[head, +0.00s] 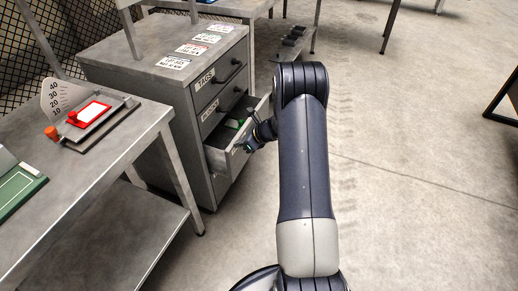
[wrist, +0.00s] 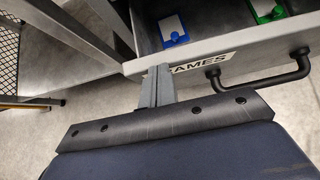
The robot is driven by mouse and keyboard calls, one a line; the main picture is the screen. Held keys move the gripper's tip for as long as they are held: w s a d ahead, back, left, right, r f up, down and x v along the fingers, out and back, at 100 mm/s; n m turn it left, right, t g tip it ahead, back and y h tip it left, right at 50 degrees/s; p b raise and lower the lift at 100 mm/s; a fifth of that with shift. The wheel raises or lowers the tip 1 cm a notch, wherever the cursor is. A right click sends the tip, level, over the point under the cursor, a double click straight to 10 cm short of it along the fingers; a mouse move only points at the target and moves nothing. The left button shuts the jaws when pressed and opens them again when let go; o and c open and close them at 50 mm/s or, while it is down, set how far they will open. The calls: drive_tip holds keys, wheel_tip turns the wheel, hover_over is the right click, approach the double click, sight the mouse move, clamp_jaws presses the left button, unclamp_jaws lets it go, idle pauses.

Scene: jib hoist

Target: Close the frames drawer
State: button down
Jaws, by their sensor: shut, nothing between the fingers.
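The frames drawer (head: 228,162) is the third one down in the grey cabinet (head: 140,75) and stands pulled out. In the wrist view its front (wrist: 222,52) carries a label (wrist: 205,61), of which "AMES" shows, and a black bar handle (wrist: 262,84) to the right. A blue item (wrist: 174,30) and a green item (wrist: 268,10) lie inside. My gripper (wrist: 158,72) is shut and empty, its fingers at the drawer front, just left of the label. It shows in the head view (head: 247,145) at the drawer. I cannot tell whether the fingertips touch the front.
The upper drawers, including the one marked TAGS (head: 208,82), look shut. A steel workbench (head: 130,148) with a red-topped device (head: 90,112) stands at the left, close to the cabinet. The concrete floor (head: 420,160) on the right is clear.

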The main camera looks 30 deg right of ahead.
drive_tip(key=w+a, duration=0.4)
drive_tip(key=w, duration=0.1)
drive_tip(key=shift+a, duration=0.15)
drive_tip(key=shift+f, duration=0.1)
